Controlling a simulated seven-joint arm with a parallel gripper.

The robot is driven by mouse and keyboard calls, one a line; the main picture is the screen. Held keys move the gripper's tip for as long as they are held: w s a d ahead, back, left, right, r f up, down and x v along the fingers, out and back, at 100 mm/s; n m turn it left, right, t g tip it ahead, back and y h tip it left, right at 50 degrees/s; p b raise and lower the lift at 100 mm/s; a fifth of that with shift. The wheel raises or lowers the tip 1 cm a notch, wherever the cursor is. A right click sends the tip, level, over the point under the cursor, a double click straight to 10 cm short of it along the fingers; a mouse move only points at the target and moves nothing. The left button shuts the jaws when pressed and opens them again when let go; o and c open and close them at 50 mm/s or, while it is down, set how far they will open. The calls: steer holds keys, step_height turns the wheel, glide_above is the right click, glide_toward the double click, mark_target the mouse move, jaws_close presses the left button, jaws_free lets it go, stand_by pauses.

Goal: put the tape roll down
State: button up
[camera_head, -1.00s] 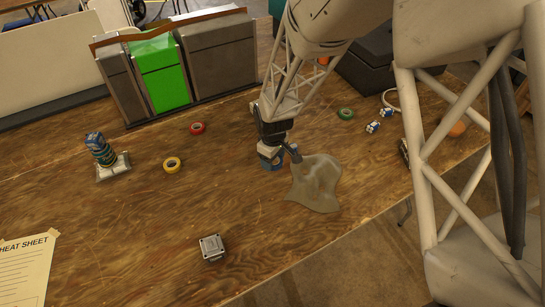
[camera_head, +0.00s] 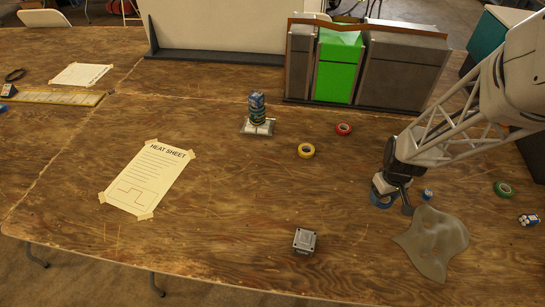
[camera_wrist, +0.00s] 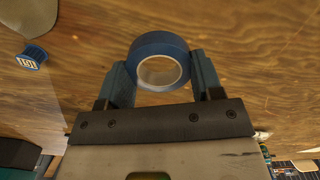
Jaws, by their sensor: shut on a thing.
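A blue tape roll (camera_wrist: 160,43) sits between the two fingers of my gripper (camera_wrist: 162,70) in the wrist view, its round hole facing the camera. My gripper is shut on its sides. In the head view my gripper (camera_head: 387,184) is at the right of the wooden table, with the blue roll (camera_head: 379,199) low at its tip. I cannot tell whether the roll touches the table. The wrist hides part of the roll there.
A grey-green cloth (camera_head: 432,245) lies close to the right of the roll, with a small blue spool (camera_head: 428,194) beside my gripper.

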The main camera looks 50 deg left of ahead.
steer(key=s+a, duration=0.2)
steer(key=s, duration=0.2)
steer(key=s+a, duration=0.1)
steer(key=s, duration=0.3)
steer(key=s+a, duration=0.2)
steer(key=s, duration=0.2)
steer(key=shift+s+a+r, duration=0.1)
steer(key=shift+s+a, duration=0.2)
steer(key=shift+s, duration=0.1)
steer(key=shift+a, duration=0.1)
glide_above(333, 176)
steer(key=shift+s+f, duration=0.1)
steer(key=shift+f, duration=0.65)
steer(key=shift+f, duration=0.1)
steer(key=shift+f, duration=1.65)
steer(key=shift+f, duration=0.1)
steer(key=o, duration=0.9)
